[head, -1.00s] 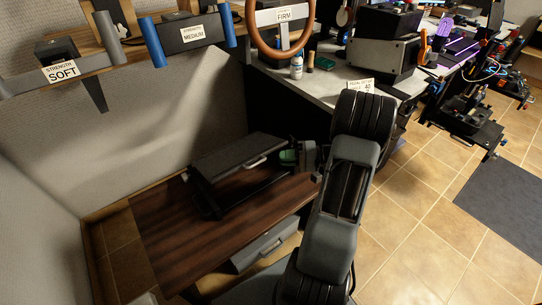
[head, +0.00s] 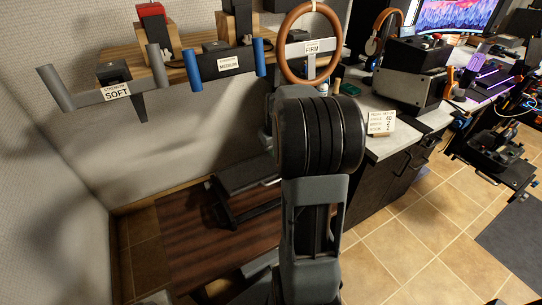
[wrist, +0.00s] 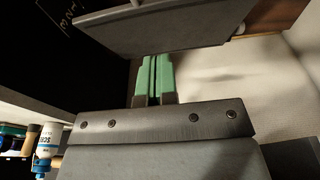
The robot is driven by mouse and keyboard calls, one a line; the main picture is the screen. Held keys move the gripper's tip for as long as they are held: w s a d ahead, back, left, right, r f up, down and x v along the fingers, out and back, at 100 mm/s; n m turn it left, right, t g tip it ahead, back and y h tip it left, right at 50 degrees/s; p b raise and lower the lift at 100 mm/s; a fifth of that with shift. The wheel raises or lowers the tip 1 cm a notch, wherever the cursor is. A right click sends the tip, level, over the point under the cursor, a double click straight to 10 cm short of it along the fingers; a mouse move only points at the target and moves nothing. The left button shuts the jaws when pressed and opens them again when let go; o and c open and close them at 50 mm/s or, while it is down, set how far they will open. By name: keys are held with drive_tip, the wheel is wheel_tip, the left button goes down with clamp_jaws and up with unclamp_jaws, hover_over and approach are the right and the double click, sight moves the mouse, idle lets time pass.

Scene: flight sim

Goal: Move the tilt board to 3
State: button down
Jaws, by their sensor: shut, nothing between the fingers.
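The tilt board (head: 240,176) is a dark flat panel on a low dark frame, standing on the wooden floor panel left of my arm. My arm covers its right end in the head view. In the wrist view, a grey panel, likely the same board (wrist: 150,28), fills the top, with a pale knob or handle end (wrist: 238,29) at its right. My gripper (wrist: 155,60) has green fingers, shut together and empty. The fingertips are close to the panel's edge; I cannot tell whether they touch. In the head view my arm hides the gripper.
A small sign (head: 381,122) stands on the grey counter (head: 400,147). A shelf above holds handles marked SOFT (head: 117,92) and MEDIUM (head: 229,63), and a brown wheel marked FIRM (head: 311,47). A white-blue bottle (wrist: 50,140) shows in the wrist view.

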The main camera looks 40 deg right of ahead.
drive_tip(key=b, duration=0.2)
hover_over(272, 179)
drive_tip(key=f, duration=0.8)
drive_tip(key=shift+w+f, duration=0.1)
drive_tip(key=shift+w, duration=0.15)
drive_tip(key=shift+s+a+f+b, duration=0.1)
drive_tip(key=shift+s+f+b, duration=0.2)
drive_tip(key=shift+s+f, duration=0.45)
drive_tip(key=shift+s+a+f, duration=0.1)
drive_tip(key=shift+s+f, duration=0.3)
drive_tip(key=shift+f, duration=0.25)
